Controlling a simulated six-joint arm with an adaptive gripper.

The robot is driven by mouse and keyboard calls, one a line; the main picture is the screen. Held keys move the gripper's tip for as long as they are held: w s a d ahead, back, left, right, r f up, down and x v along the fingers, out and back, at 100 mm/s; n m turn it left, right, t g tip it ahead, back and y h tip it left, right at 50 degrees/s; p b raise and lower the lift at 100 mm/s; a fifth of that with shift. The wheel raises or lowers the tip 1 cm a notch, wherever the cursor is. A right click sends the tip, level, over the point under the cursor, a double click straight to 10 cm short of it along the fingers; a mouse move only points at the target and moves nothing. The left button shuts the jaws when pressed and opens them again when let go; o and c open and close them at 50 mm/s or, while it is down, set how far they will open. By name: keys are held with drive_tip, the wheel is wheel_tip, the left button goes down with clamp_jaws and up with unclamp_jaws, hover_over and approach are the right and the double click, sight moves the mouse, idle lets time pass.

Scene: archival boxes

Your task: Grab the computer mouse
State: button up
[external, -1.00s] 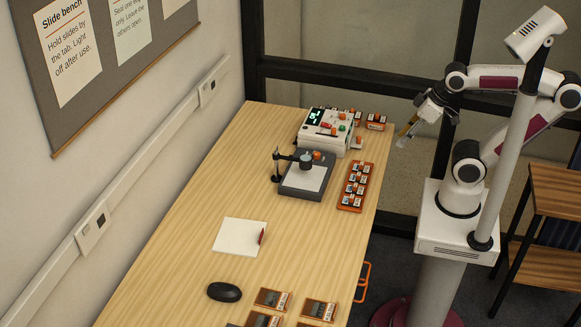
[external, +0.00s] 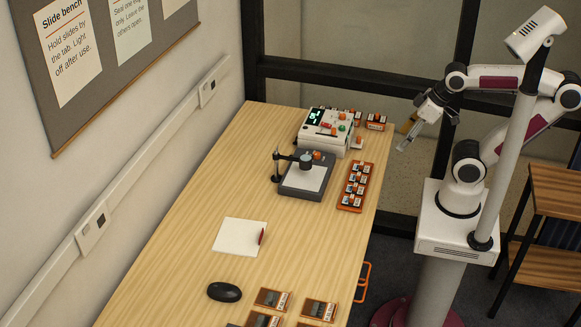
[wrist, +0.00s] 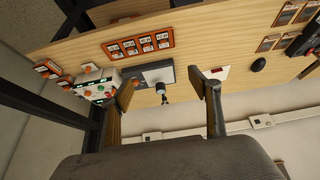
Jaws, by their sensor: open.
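The computer mouse (external: 224,292) is black and lies on the near left part of the wooden table. It also shows in the wrist view (wrist: 258,65), small and far off. My gripper (external: 405,146) is raised beyond the table's right edge, well away from the mouse. In the wrist view its two fingers (wrist: 166,92) stand wide apart with nothing between them.
A white paper with a red pen (external: 240,236) lies behind the mouse. Slide boxes (external: 272,298) lie to its right. Farther back are a stand with a dark base (external: 288,186), an orange slide tray (external: 368,168) and a white device (external: 340,142).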

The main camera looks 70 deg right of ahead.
drive_tip(key=w+a+r+m+t+y, duration=0.25)
drive_tip(key=w+a+m, duration=0.35)
drive_tip(key=w+a, duration=0.6)
drive_tip(key=w+a+r+m+t+y, duration=0.1)
drive_tip(key=w+a+r+m+y, duration=0.15)
drive_tip(key=w+a+m, duration=0.7)
drive_tip(key=m+t+h, duration=0.2)
drive_tip(key=m+t, duration=0.2)
drive_tip(key=m, duration=1.1)
hover_over(235, 290)
drive_tip(key=s+d, duration=0.2)
wheel_tip(235, 290, down, 23)
drive_tip(key=s+f+m, duration=0.1)
drive_tip(key=f, duration=0.1)
drive_tip(key=s+a+f+m+h, duration=0.1)
drive_tip(key=f+m, duration=0.1)
drive_tip(key=f, duration=0.1)
drive_tip(key=s+f+m, duration=0.1)
drive_tip(key=f, duration=0.2)
drive_tip(key=shift+s+a+m+h, duration=0.2)
drive_tip(key=shift+a+m+h, duration=0.1)
drive_tip(key=shift+h, duration=0.1)
